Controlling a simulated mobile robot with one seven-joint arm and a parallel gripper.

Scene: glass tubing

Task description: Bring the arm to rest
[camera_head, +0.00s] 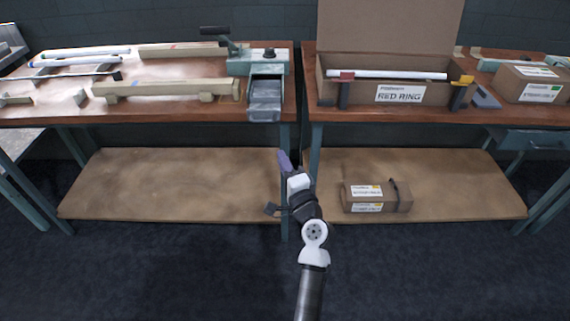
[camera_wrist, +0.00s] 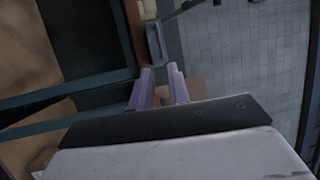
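My arm rises from the bottom middle of the head view, its white and dark links bent upward. My gripper (camera_head: 284,160) is in front of the gap between the two benches, near the level of their lower shelves. In the wrist view my gripper (camera_wrist: 161,72) shows two purple fingers with a gap between them. It is open, and I see nothing held. The tips point toward a bench edge and the tiled wall beyond. Part of the wrist hides the lower wrist view.
The left bench (camera_head: 190,117) holds glass tubes and a green clamp device (camera_head: 265,62). The right bench (camera_head: 440,115) carries an open RED RING box (camera_head: 345,92) with a white tube (camera_head: 385,74). A small box (camera_head: 376,205) lies on the lower shelf. The dark floor in front looks clear.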

